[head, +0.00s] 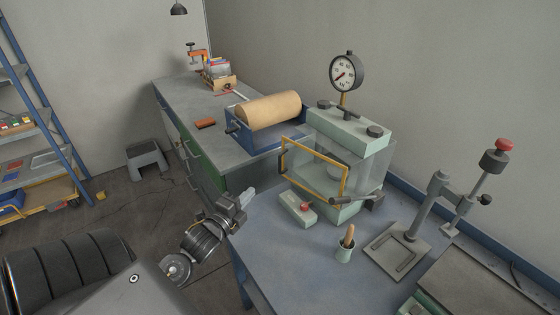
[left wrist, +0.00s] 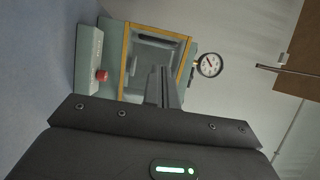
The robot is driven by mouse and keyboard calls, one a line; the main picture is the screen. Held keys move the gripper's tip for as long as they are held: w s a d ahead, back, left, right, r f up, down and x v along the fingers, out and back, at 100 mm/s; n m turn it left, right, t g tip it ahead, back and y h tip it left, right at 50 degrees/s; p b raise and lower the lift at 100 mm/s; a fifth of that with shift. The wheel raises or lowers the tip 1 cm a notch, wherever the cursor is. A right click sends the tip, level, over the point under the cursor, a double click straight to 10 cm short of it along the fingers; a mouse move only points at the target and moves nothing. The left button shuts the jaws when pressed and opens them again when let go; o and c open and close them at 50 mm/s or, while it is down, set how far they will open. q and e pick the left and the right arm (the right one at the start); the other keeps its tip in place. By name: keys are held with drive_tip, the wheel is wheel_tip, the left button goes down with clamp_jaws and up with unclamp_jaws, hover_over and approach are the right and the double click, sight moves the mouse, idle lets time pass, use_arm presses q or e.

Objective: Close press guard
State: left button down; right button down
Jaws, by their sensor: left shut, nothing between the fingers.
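The press (head: 350,130) stands on the blue-grey bench top, with a pale green head block and base and a round dial gauge above. Its guard, a clear panel in a yellow frame (head: 316,153), stands upright on the side facing my left gripper. How far it stands from the press body is hard to tell. The frame also shows in the left wrist view (left wrist: 157,31). My left gripper (head: 244,196) is shut and empty, left of the guard and apart from it in the head view. My right gripper is not in view.
A green box with a red button (head: 298,208) sits before the press, between it and my left gripper. A roller on a blue base (head: 255,140) stands behind.

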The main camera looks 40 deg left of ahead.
use_arm(q)
drive_tip(key=w+a+p, duration=0.1)
drive_tip(key=w+p, duration=0.3)
drive_tip(key=w, duration=0.9)
drive_tip(key=shift+w+a, duration=0.15)
drive_tip(key=shift+w, duration=0.2)
